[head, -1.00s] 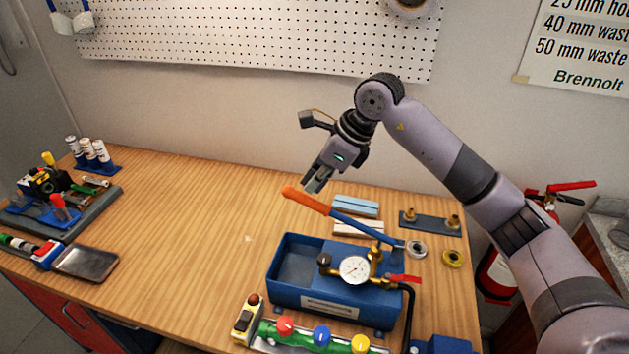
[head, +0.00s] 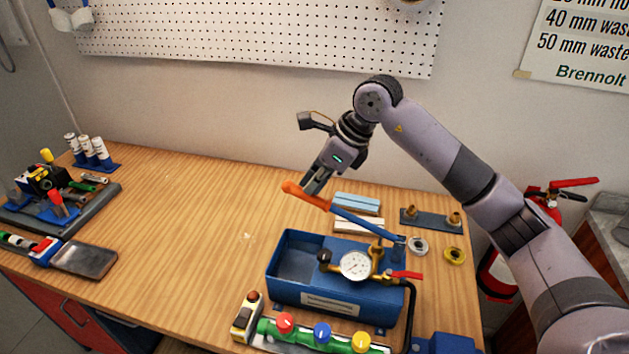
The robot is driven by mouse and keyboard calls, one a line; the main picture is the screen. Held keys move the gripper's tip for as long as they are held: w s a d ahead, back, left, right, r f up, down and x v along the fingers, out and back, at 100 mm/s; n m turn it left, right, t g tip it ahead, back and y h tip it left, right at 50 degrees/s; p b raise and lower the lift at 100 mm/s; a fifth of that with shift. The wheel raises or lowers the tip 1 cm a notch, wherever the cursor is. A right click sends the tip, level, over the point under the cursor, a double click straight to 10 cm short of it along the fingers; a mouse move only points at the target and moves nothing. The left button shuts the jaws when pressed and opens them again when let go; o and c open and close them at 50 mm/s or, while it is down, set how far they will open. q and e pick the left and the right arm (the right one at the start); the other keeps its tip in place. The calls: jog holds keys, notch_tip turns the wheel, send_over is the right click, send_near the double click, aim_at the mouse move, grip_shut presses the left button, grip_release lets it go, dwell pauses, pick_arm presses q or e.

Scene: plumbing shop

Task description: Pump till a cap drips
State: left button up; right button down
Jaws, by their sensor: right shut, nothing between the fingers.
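The blue test pump (head: 330,299) stands on the bench with an open tank, a round white gauge (head: 355,265) and a red valve lever (head: 407,274). Its blue pump lever (head: 362,223) slants up to the left and ends in an orange grip (head: 305,195). My right gripper (head: 313,187) is shut and empty, pointing down just above and behind the orange grip; I cannot tell if it touches. Red, blue and yellow caps (head: 322,332) sit on a green manifold (head: 300,337) in front of the pump. My left gripper is not in view.
Light blue and white blocks (head: 357,204), a plate with brass fittings (head: 430,220) and tape rolls (head: 454,256) lie behind and right of the pump. A vice (head: 45,185) and tray (head: 84,259) are at left. The bench middle is clear.

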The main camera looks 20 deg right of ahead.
pick_arm(q)
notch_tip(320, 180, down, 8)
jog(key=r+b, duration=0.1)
jog(key=b, duration=0.6)
pick_arm(e)
notch_tip(320, 180, down, 10)
jog(key=a+r, duration=0.1)
jog(key=r+p, duration=0.2)
jog(key=r, duration=0.1)
jog(key=r+p, duration=0.2)
jog(key=r, duration=0.2)
jog(key=d+r+p, duration=0.1)
jog(key=r+p, duration=0.2)
jog(key=r, duration=0.1)
jog(key=shift+s+d, duration=0.1)
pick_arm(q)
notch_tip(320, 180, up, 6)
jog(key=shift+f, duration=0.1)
pick_arm(e)
jog(key=shift+f, duration=0.15)
